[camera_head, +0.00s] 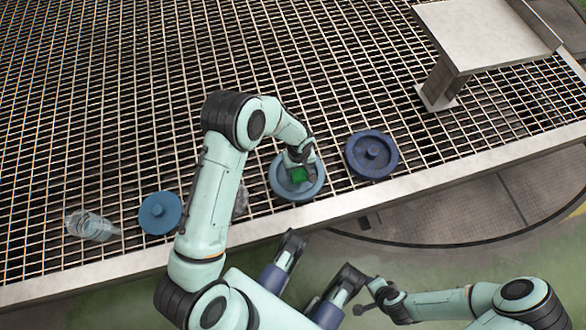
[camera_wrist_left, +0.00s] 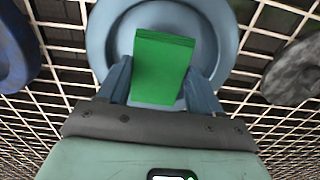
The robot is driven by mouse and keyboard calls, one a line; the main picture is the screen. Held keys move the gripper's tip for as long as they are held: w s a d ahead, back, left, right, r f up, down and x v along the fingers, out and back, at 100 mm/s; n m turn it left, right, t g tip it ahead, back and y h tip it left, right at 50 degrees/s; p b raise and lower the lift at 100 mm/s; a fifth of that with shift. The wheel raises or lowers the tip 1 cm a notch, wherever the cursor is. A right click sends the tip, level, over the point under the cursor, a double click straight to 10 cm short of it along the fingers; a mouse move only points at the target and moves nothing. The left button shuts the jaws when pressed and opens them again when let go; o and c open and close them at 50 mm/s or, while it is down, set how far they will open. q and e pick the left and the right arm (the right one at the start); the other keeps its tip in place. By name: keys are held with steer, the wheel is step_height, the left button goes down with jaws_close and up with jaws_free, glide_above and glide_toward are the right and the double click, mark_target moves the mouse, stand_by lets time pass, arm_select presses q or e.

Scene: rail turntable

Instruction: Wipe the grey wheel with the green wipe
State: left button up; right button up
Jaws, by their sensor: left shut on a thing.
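A grey-blue wheel (camera_head: 281,187), the greyest of the wheels in view, lies flat on the metal grating. It also shows in the left wrist view (camera_wrist_left: 106,32). My left gripper (camera_head: 299,172) is over this wheel, shut on the green wipe (camera_wrist_left: 160,68). The wipe is a green block held between the two fingers and it covers the wheel's middle. Whether it touches the wheel I cannot tell. My right gripper (camera_head: 366,296) is low in the head view, away from the wheels, and its jaw opening is unclear.
A dark blue wheel (camera_head: 371,154) lies just right of the grey-blue one, a blue wheel (camera_head: 160,212) further left. A clear bottle (camera_head: 90,226) lies at far left. A mottled grey thing (camera_wrist_left: 294,72) is partly hidden by my arm. A metal stand (camera_head: 455,60) is at upper right.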

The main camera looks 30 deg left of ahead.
arm_select(q)
steer(key=shift+w+d+f+b, duration=0.1)
steer(key=shift+w+d+b, duration=0.2)
steer(key=shift+w+d, duration=0.45)
steer(key=shift+s+a+p, duration=0.45)
steer(key=shift+s+a, duration=0.1)
steer(key=shift+s, duration=0.1)
steer(key=shift+s+a+p, duration=0.6)
steer(key=shift+s+a, duration=0.6)
steer(key=shift+s, duration=0.05)
steer(key=shift+w+d+b, duration=0.95)
steer(key=shift+w+d, duration=0.85)
steer(key=shift+w, duration=0.1)
steer(key=shift+r+p, duration=2.6)
steer(key=shift+r, duration=1.5)
steer(key=shift+a, duration=0.1)
